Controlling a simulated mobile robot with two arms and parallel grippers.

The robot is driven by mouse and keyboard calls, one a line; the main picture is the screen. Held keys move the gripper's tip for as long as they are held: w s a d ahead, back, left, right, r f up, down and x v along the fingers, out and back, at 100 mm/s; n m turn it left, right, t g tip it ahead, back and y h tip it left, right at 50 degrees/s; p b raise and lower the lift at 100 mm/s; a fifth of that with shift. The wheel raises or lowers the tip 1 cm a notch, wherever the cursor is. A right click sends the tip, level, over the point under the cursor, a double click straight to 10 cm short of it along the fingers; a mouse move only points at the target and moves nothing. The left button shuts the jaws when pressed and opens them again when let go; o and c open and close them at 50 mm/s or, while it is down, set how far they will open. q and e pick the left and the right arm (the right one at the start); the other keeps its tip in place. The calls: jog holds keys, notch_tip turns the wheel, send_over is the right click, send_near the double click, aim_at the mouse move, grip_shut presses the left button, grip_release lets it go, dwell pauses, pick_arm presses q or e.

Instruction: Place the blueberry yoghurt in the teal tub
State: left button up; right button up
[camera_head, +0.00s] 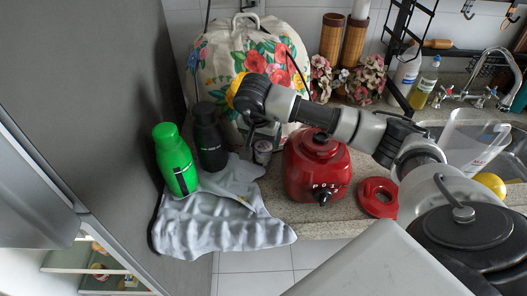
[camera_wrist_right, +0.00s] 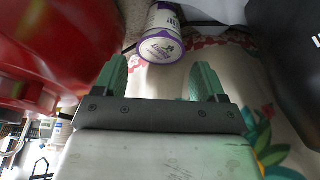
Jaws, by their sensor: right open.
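The blueberry yoghurt is a small white cup with purple bands (camera_wrist_right: 162,35). In the head view it (camera_head: 263,153) stands on the counter between the dark bottle and the red blender, partly covered by my gripper. My right gripper (camera_head: 262,138) is open just above it, coming in from the right over the blender. In the wrist view its two green fingers (camera_wrist_right: 160,68) are spread apart and empty, with the cup just beyond the tips, roughly centred between them. I see no teal tub. My left gripper is not in view.
The red blender base (camera_head: 318,170) stands right of the cup, with a red ring lid (camera_head: 378,197) beside it. A black bottle (camera_head: 209,138) and green bottle (camera_head: 175,160) stand left on a grey cloth (camera_head: 225,215). A floral bag (camera_head: 235,55) is behind.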

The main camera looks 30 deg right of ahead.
aim_at(264, 147)
jog(key=shift+f, duration=0.4)
jog(key=p+x, duration=0.1)
jog(key=x, duration=0.2)
jog(key=shift+f+p, duration=0.35)
jog(key=shift+f, duration=0.05)
jog(key=shift+d+f, duration=0.1)
jog(key=shift+f, duration=0.3)
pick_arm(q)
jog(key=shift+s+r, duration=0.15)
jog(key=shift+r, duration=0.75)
pick_arm(e)
jog(key=c, duration=0.8)
jog(key=shift+r, duration=0.1)
